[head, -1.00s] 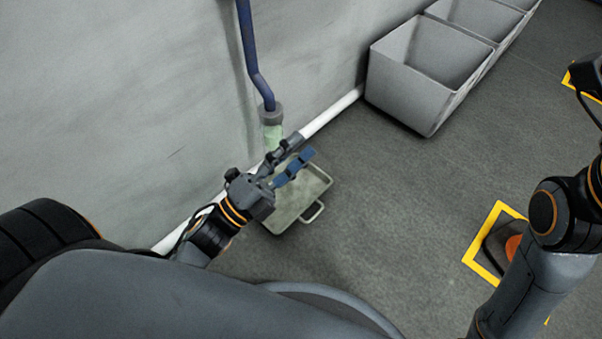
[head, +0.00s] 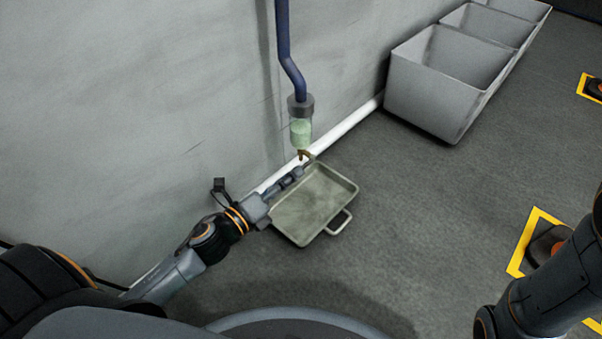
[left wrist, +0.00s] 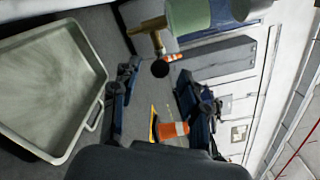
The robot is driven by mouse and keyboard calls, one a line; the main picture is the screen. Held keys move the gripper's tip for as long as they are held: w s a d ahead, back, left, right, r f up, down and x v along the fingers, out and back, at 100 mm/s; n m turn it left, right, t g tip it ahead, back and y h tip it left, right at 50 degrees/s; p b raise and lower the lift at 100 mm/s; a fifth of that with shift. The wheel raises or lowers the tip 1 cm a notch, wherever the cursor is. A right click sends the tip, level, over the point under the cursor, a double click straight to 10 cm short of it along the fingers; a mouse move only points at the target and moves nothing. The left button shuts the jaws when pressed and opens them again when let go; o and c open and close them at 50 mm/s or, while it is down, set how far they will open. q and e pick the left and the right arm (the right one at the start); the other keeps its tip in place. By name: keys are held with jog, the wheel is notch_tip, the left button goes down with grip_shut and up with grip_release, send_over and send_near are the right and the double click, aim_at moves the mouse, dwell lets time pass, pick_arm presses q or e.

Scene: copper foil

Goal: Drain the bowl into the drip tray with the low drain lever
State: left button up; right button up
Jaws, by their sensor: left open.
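The clear bowl (head: 301,133) holds pale green liquid and hangs under a grey collar on a blue pipe. The brass drain lever (head: 305,154) sticks out below it; the left wrist view shows its brass body (left wrist: 147,27) and a round black knob (left wrist: 160,68). The drip tray (head: 345,181) lies on the floor below, shallow and grey-green, with no liquid that I can make out. My left gripper (head: 301,168) is open just below the lever, over the tray's far left corner. In the left wrist view the knob appears between its fingertips; contact cannot be told. My right gripper is out of view.
A white pipe (head: 351,122) runs along the wall's foot behind the tray. Grey bins (head: 430,105) stand along the wall at the back right. Yellow floor frames (head: 517,258) with orange and black objects lie at the right. The floor right of the tray is clear.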

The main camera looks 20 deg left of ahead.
aim_at(305, 165)
pick_arm(q)
jog(key=shift+b+x, duration=0.7)
jog(key=shift+x, duration=1.55)
jog(key=shift+c, duration=0.5)
grip_shut()
